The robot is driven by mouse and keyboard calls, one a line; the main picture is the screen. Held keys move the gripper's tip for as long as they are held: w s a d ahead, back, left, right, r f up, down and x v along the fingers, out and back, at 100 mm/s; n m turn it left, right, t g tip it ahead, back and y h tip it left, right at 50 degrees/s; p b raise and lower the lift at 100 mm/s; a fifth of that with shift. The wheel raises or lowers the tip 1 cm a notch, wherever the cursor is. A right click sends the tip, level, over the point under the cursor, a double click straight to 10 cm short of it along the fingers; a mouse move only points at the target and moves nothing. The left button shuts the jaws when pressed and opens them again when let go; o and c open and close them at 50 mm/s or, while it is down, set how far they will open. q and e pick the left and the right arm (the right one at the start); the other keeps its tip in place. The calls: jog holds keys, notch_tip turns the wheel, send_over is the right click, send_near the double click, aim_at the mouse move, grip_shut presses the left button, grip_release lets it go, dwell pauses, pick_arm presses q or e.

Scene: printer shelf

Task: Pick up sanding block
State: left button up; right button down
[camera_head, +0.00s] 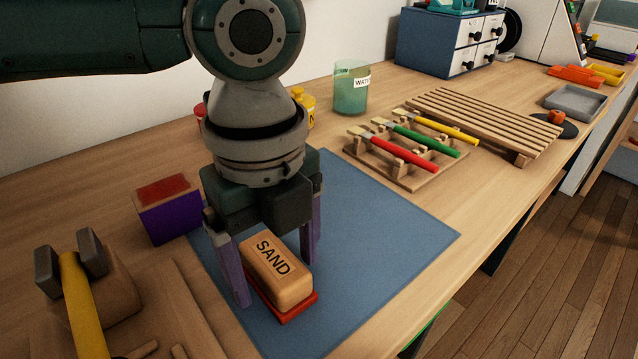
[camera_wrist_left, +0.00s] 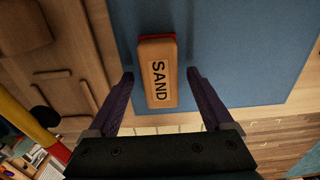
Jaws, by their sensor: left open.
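The sanding block (camera_head: 277,270) is a tan wooden block marked SAND with a red base. It lies on the blue mat (camera_head: 392,222) near its left front part. It also shows in the left wrist view (camera_wrist_left: 158,88), between and a little ahead of the fingertips. My left gripper (camera_head: 275,272) points down over the block with its purple fingers apart. In the wrist view the left gripper (camera_wrist_left: 160,78) is open, with a finger on each side of the block and visible gaps. My right gripper is not in view.
A purple box with a red top (camera_head: 167,207) stands left of the gripper. A wooden fixture with a yellow handle (camera_head: 82,305) is at front left. A brush rack (camera_head: 407,155), a green cup (camera_head: 351,90) and a slatted rack (camera_head: 485,120) stand behind. The mat's right part is clear.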

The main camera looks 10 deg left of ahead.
aim_at(275, 261)
pick_arm(q)
jog(key=shift+c, duration=0.2)
grip_shut()
dwell(0.4)
jog(key=shift+r, duration=0.15)
notch_tip(275, 261, up, 20)
jog(key=p, duration=0.3)
